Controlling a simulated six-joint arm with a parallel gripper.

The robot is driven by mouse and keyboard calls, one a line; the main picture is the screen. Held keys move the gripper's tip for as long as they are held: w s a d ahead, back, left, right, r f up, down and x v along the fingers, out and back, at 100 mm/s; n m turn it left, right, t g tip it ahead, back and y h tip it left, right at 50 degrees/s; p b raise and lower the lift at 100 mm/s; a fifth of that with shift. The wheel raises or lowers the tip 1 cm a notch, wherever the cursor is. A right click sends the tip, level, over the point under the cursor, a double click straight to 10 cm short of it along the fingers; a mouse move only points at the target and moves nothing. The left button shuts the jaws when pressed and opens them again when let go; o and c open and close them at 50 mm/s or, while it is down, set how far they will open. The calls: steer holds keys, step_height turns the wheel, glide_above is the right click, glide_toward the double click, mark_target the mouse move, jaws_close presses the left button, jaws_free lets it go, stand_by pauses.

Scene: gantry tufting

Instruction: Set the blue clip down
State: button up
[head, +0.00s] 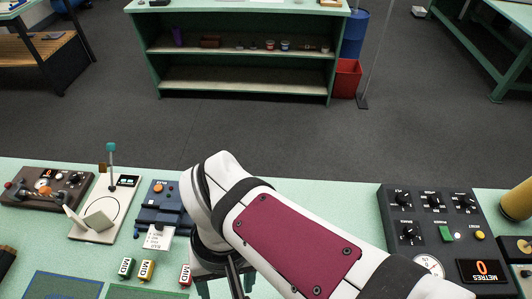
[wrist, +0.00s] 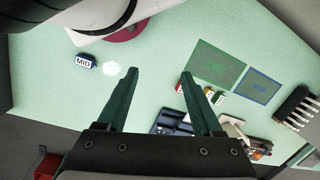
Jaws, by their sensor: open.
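The blue clip (wrist: 86,61) with a white MID label lies on the pale green table, left of my gripper in the wrist view. My gripper (wrist: 158,76) is open, with nothing between its two dark green fingers, and the clip is apart from them. In the head view my arm hides the blue clip, and my fingertips cannot be made out. Green (head: 126,267), yellow (head: 146,270) and red (head: 185,275) MID clips stand in a loose row left of my arm in the head view.
A blue device with a card (head: 162,205), a white-based device (head: 103,210) and a brown control box (head: 46,187) line the table's far left. A dark control panel (head: 440,235) stands right. Green and blue patterned patches (wrist: 216,68) lie near the clips. Table around the blue clip is mostly clear.

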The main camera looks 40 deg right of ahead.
steer(key=w+d+f+n+g+h, duration=0.2)
steer(key=f+n+g+h, duration=0.1)
steer(key=f+n, duration=0.1)
steer(key=w+d+f+n+g+h, duration=0.2)
steer(key=d+f+n+g+h, duration=0.1)
steer(key=f, duration=0.4)
steer(key=w+d+f+n+g+h, duration=0.2)
steer(key=f+n+h, duration=0.3)
steer(key=n, duration=0.2)
steer(key=shift+d+f+g, duration=0.15)
steer(key=shift+d+g, duration=0.25)
steer(key=x, duration=1.5)
steer(key=shift+s+d, duration=0.25)
jaws_close()
